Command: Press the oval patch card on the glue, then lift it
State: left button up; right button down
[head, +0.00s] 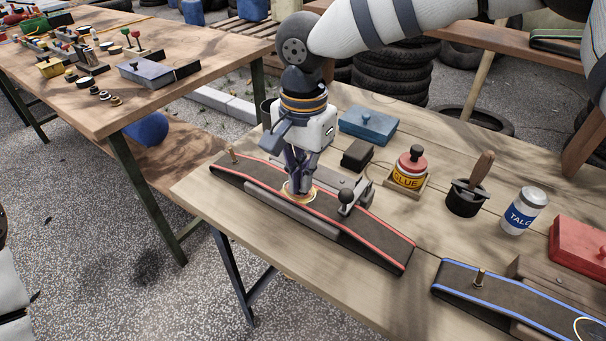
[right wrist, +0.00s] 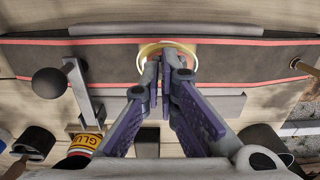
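The red-edged dark strip (head: 365,233) lies on the wooden bench, and it crosses the top of the right wrist view (right wrist: 245,62). An oval patch card with a yellow rim (head: 299,191) lies flat over its middle; the rim also shows in the right wrist view (right wrist: 143,58). My right gripper (head: 300,186) points straight down at the oval. Its fingers (right wrist: 162,78) are close together over the oval's middle and appear shut on the card's grip, which they mostly hide. Any glue under the card is hidden. My left gripper is not in view.
A clamp with a round black knob (head: 346,197) stands on the strip just right of my gripper. Behind are a glue pot (head: 408,175), a blue box (head: 368,126), a brush pot (head: 464,200) and a talc can (head: 524,212). A blue-edged strip (head: 505,292) lies front right.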

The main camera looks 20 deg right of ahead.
jog(key=shift+r+p, duration=0.35)
jog(key=shift+r, duration=1.1)
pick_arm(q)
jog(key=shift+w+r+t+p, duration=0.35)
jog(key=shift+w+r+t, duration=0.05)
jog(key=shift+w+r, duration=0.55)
pick_arm(e)
jog(key=shift+r, duration=2.55)
